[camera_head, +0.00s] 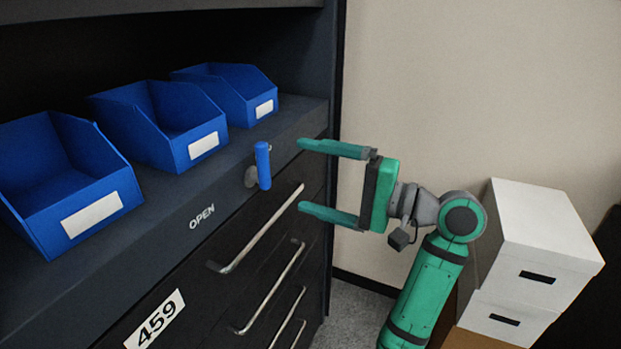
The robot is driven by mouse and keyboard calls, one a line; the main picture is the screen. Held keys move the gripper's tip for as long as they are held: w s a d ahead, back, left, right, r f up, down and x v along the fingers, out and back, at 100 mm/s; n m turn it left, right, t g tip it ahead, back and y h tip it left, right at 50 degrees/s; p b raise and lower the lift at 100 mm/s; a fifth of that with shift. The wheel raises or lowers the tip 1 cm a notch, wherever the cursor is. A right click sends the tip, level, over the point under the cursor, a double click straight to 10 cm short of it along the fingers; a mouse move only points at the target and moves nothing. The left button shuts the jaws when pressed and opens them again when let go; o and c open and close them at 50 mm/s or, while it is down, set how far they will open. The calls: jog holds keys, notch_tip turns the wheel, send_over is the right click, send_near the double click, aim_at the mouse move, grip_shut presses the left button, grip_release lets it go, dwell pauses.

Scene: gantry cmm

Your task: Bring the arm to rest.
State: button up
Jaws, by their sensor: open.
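My gripper (310,178) is green, open and empty. Its two fingers point left, one above the other, toward the dark cabinet (125,262). In this view the fingertips appear just right of a blue handle (263,166) on the cabinet front. I see no contact with the handle, but the exact depth gap is hard to tell. My green arm (428,285) rises from the lower right and bends at the wrist.
Blue bins (165,125) with white labels stand on the cabinet shelf. Drawers with metal pulls (262,230) lie below the word OPEN. White boxes (540,255) are stacked at the right, close to my arm. A beige wall (480,80) stands behind.

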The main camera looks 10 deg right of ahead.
dwell(0.3)
jog(key=w+a+f+m+t+h, duration=0.1)
jog(key=w+f+m+t+h, duration=0.15)
jog(key=f, duration=0.75)
jog(key=w+a+f+m+t+h, duration=0.2)
jog(key=f+h, duration=0.1)
jog(key=f, duration=0.8)
jog(key=s+a+f+h, duration=0.2)
jog(key=s+f+h, duration=0.15)
jog(key=f, duration=0.65)
jog(key=s+a+f+h, duration=0.15)
jog(key=s+f, duration=0.35)
jog(key=f, duration=0.5)
jog(key=s+a+f+n+h, duration=0.1)
jog(key=s+f, duration=0.2)
jog(key=s, duration=0.3)
jog(key=s+a+f+n+g+h, duration=0.1)
jog(key=s+f+h, duration=0.1)
jog(key=s, duration=0.4)
jog(key=s+a+f+n+h, duration=0.1)
jog(key=s+f+n, duration=0.15)
jog(key=s, duration=0.35)
jog(key=s+a+r+n, duration=0.2)
jog(key=s+r+n, duration=0.1)
jog(key=s, duration=0.5)
jog(key=s+a+r+n, duration=0.2)
jog(key=s+n, duration=0.3)
jog(key=s, duration=0.4)
jog(key=shift+a+r, duration=0.3)
jog(key=shift+r, duration=0.15)
